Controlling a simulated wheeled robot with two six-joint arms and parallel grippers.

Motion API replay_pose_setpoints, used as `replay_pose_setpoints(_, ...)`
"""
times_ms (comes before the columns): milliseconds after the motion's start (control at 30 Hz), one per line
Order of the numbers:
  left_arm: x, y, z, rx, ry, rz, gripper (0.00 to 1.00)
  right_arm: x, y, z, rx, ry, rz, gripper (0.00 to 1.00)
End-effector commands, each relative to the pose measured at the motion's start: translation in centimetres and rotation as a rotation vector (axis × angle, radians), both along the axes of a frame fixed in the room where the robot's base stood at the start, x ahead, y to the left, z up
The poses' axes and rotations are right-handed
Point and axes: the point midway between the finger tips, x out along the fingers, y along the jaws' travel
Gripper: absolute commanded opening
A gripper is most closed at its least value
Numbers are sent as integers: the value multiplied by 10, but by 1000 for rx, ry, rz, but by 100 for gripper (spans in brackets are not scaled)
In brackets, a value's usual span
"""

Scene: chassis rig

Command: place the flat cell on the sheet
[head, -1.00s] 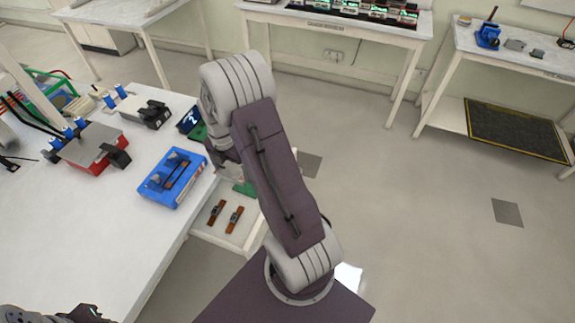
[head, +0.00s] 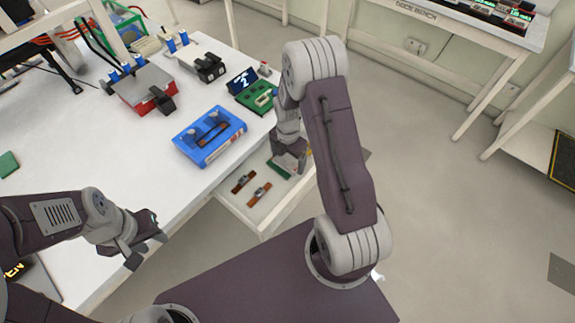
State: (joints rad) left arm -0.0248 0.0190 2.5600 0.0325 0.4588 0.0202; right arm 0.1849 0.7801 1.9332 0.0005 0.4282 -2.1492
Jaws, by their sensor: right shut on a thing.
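My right gripper (head: 290,160) hangs over the open drawer (head: 232,208) at the table's right edge. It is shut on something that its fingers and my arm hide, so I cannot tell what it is. My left gripper (head: 146,245) is over the table's front edge, fingers apart, with nothing visible between them. In the drawer lie two brown strips with metal middles, one nearer strip (head: 259,194) and one farther strip (head: 243,181). A green piece (head: 277,170) shows beside my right gripper. I cannot pick out the flat cell or the sheet with certainty.
A blue tray (head: 226,146) holding a brown strip stands near the table edge. Behind it are a red-and-grey box (head: 140,88), a small display (head: 242,80) and a green board (head: 256,97). Open floor lies to the right.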

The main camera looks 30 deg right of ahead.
Motion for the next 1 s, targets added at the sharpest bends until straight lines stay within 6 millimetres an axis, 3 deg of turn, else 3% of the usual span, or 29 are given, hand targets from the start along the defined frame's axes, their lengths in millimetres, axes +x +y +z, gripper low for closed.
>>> replay_pose_setpoints(300, 0, 0, -3, 0, 0, 0, 36, -1, 0, -37, 1, 1, 0, 34)
replay_pose_setpoints(667, 0, 0, -6, 0, 0, 0, 36, 0, 0, -41, -1, -1, 0, 34)
replay_pose_setpoints(700, 0, 0, -5, 0, 0, 0, 36, 0, 0, -41, 0, -1, 0, 99)
replay_pose_setpoints(1000, 0, 0, 0, 0, 0, 0, 36, 0, 0, -33, -1, -1, 0, 100)
